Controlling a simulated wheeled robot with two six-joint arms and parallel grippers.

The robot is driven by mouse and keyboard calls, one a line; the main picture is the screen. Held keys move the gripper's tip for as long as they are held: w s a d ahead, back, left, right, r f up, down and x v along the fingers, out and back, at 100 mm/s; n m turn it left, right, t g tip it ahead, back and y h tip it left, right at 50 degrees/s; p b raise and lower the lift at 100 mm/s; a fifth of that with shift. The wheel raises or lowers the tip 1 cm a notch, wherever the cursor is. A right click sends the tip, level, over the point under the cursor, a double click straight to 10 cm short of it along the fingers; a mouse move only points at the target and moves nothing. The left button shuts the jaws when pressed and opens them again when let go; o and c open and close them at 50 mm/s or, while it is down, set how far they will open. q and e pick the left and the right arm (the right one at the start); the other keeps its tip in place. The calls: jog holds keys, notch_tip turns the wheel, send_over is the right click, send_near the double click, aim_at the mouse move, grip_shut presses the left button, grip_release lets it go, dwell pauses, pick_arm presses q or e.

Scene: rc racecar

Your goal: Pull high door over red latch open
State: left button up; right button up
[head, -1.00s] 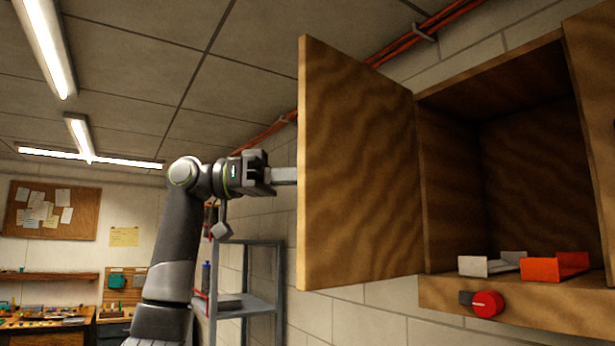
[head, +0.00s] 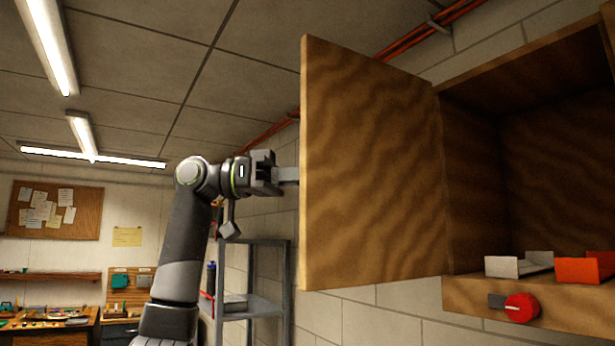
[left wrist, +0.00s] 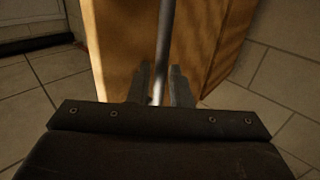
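The high door (head: 372,170) is a brown wood panel standing wide open on the left side of the wall cabinet (head: 470,170). The red latch (head: 521,307) is a round red knob on the cabinet's lower ledge. My left gripper (head: 290,176) reaches behind the door's free edge, its tips hidden there. In the left wrist view a grey bar handle (left wrist: 164,40) runs between my left fingers (left wrist: 160,85), close to both. I cannot tell if they press on it. My right gripper is out of view.
Inside the open cabinet are a white bracket (head: 515,266) and an orange-red bracket (head: 583,268). A grey metal shelf (head: 250,306) stands against the wall behind my left arm. A workbench with tools (head: 50,318) is at far left.

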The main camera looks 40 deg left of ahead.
pick_arm(q)
jog(key=shift+o, duration=0.6)
jog(key=shift+w+d, duration=0.1)
jog(key=shift+w, duration=0.05)
jog(key=v, duration=1.7)
jog(key=shift+a+b, duration=0.2)
jog(key=shift+b, duration=0.15)
